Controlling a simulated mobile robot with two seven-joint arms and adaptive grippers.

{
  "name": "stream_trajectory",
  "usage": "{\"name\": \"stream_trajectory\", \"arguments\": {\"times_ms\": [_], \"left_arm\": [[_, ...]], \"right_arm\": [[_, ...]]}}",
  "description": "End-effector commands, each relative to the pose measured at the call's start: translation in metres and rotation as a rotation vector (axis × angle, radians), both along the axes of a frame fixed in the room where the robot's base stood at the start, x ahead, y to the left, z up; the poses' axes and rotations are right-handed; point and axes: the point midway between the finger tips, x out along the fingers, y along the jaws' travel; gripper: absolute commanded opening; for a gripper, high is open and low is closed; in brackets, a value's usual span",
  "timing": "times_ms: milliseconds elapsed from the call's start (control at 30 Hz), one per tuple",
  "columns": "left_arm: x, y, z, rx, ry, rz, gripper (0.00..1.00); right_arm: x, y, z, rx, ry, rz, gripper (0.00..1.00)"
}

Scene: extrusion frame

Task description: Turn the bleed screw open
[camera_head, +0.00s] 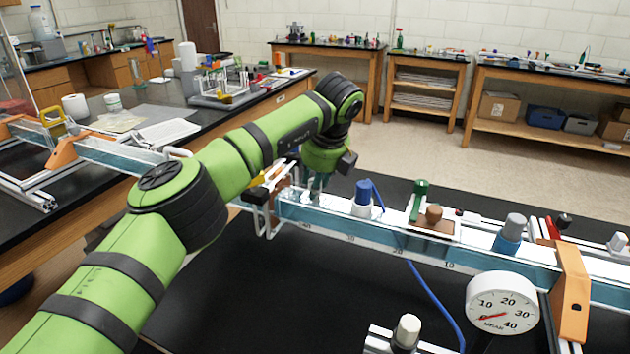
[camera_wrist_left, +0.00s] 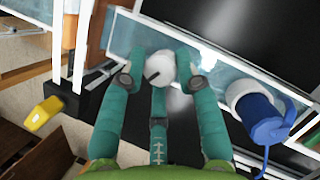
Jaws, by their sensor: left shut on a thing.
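In the head view my left gripper (camera_head: 314,187) points down at the left part of the rail (camera_head: 360,236). There the fingers and arm hide the screw. My right gripper is not in view.
A blue-capped fitting (camera_head: 363,196) stands just right of my gripper, with a blue tube running down from it. Further right are a green post (camera_head: 419,200), an orange bracket (camera_head: 572,290) and a round gauge (camera_head: 503,302). The black tabletop (camera_head: 260,300) in front is mostly clear.

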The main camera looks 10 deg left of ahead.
Motion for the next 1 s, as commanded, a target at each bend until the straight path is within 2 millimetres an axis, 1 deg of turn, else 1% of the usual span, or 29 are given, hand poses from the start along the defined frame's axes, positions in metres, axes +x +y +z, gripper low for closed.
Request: {"name": "stream_trajectory", "arguments": {"times_ms": [33,67,100,367,500,567,633,900,1000], "left_arm": [[0.003,0.000,0.007,-0.001,-0.021,-0.002,0.37],[0.003,0.000,0.007,-0.001,-0.020,-0.003,0.49],[0.003,0.000,0.006,-0.001,-0.020,-0.003,0.52],[0.002,0.000,0.003,0.000,-0.011,-0.002,0.52],[0.000,-0.002,0.009,0.000,-0.011,-0.002,0.52],[-0.002,-0.004,0.017,-0.001,-0.013,-0.003,0.52],[-0.006,-0.006,0.028,-0.001,-0.013,-0.003,0.52],[-0.023,-0.020,0.082,0.000,-0.015,-0.003,0.52],[-0.028,-0.025,0.097,-0.001,-0.014,-0.004,0.52]], "right_arm": [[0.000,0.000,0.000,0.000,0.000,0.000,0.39],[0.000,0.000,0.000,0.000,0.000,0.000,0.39],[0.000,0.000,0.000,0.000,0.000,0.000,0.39],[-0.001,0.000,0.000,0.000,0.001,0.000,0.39],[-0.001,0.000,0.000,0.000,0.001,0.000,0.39],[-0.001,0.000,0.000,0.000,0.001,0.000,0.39],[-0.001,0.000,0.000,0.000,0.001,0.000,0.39],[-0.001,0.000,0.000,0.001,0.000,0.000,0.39],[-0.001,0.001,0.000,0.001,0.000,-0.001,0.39]]}}
